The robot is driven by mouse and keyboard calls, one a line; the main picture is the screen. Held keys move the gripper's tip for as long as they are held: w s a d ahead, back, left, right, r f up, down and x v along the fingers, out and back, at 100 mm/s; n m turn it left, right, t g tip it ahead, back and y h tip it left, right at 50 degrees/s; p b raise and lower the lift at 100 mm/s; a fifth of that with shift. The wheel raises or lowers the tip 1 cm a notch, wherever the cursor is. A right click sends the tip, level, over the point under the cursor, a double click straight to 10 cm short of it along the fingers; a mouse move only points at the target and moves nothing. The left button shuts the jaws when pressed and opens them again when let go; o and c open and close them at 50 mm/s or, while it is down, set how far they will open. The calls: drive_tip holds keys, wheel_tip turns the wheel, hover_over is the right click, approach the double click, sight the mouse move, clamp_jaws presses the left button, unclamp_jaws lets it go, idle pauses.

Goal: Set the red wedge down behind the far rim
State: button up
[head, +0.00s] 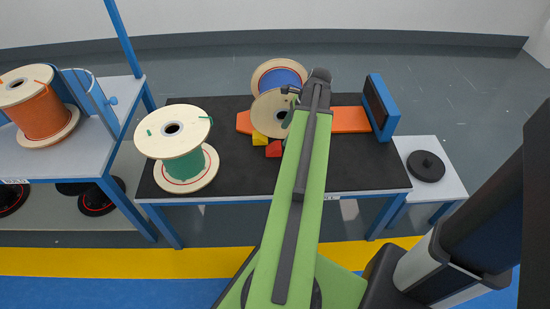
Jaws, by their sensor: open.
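The red wedge (274,149) lies on the black table top, at the foot of the near rim (268,108) of a spool wound with blue cable (279,78). The spool lies on its side, and its far rim (265,70) shows behind the blue winding. A yellow wedge (260,138) is just left of the red one. My green arm reaches over the table and covers the right side of the spool. My gripper (288,121) is mostly hidden beside and under the arm's end, close to the near rim. It is open, and the red wedge is apart from it.
A green-cable spool (182,155) stands at the table's left. An orange-cable spool (40,108) stands on the left bench. A black disc (426,166) lies on the right side table.

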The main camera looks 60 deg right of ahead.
sight(278, 145)
drive_tip(key=b+x, duration=0.1)
drive_tip(key=x, duration=0.2)
drive_tip(key=shift+s+d, duration=0.1)
drive_tip(key=shift+s, duration=0.1)
drive_tip(key=shift+w+f+b, duration=0.15)
drive_tip(key=shift+f+b, duration=0.1)
drive_tip(key=shift+b, duration=0.05)
drive_tip(key=shift+r, duration=0.1)
drive_tip(key=b+x, duration=0.4)
drive_tip(key=x, duration=0.1)
drive_tip(key=shift+s+b, duration=0.25)
drive_tip(key=shift+b, duration=0.1)
drive_tip(key=shift+w+f, duration=0.15)
drive_tip(key=shift+f, duration=0.1)
drive_tip(key=shift+r, duration=0.2)
clamp_jaws()
drive_tip(key=shift+r+p, duration=0.6)
drive_tip(key=shift+p, duration=0.1)
wheel_tip(278, 145, up, 4)
drive_tip(key=p, duration=0.4)
drive_tip(key=s+r+p, duration=0.6)
drive_tip(key=s, duration=0.5)
wheel_tip(278, 145, up, 23)
drive_tip(key=d+p, duration=0.1)
drive_tip(key=p, duration=2.2)
drive_tip(key=shift+s+r, duration=0.15)
drive_tip(key=shift+s, duration=0.2)
